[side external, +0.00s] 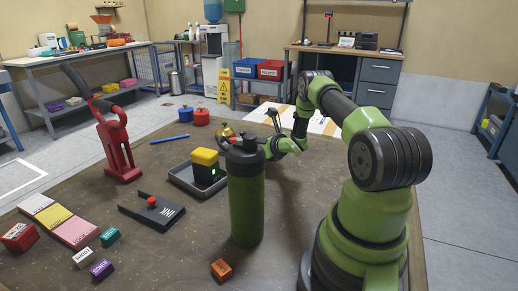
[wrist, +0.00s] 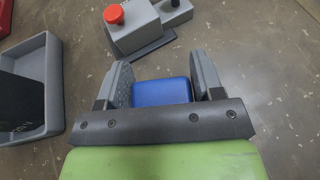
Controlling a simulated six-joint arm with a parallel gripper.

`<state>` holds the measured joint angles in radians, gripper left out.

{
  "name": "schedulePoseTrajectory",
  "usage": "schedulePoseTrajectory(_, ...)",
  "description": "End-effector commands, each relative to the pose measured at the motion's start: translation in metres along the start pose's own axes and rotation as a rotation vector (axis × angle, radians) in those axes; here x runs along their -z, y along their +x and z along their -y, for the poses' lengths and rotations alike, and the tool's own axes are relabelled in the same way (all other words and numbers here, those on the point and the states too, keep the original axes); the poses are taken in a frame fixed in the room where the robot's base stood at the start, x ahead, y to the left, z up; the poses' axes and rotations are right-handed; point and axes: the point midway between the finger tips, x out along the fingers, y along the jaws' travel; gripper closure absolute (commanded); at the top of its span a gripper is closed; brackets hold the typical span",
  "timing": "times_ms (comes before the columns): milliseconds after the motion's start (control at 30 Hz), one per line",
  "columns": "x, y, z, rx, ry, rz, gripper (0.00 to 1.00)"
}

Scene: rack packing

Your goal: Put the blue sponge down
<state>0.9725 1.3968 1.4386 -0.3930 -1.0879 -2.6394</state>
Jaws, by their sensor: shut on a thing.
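In the wrist view the blue sponge (wrist: 163,92) sits between the two grey fingers of my gripper (wrist: 162,80). My gripper is shut on it. The sponge's lower part is hidden behind the gripper's dark crossbar. The brown table top shows beyond it; I cannot tell how high the sponge is above the table. In the side view my green gripper (side external: 282,146) is over the table behind the green bottle. The bottle hides the fingertips, and the sponge is not visible there.
A green bottle (side external: 246,200) stands nearest my arm. A grey tray (side external: 178,180) holds a black block with a yellow top; the tray (wrist: 52,122) shows left in the wrist view. A grey box with a red button (wrist: 140,32) lies beyond the fingers. Bare table (wrist: 280,70) is at right.

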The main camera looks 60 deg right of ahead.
Motion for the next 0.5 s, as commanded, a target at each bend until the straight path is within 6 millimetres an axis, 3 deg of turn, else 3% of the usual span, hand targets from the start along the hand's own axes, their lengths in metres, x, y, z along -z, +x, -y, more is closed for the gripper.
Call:
schedulePoseTrajectory(433,0.0094,0.0038,-0.0001,0.000,-0.001,0.000,0.66)
schedulePoseTrajectory(467,0.0099,0.0040,-0.0002,0.000,0.000,0.000,0.37)
schedulePoseTrajectory(500,0.0095,0.0039,-0.0001,0.000,-0.001,0.000,0.28)
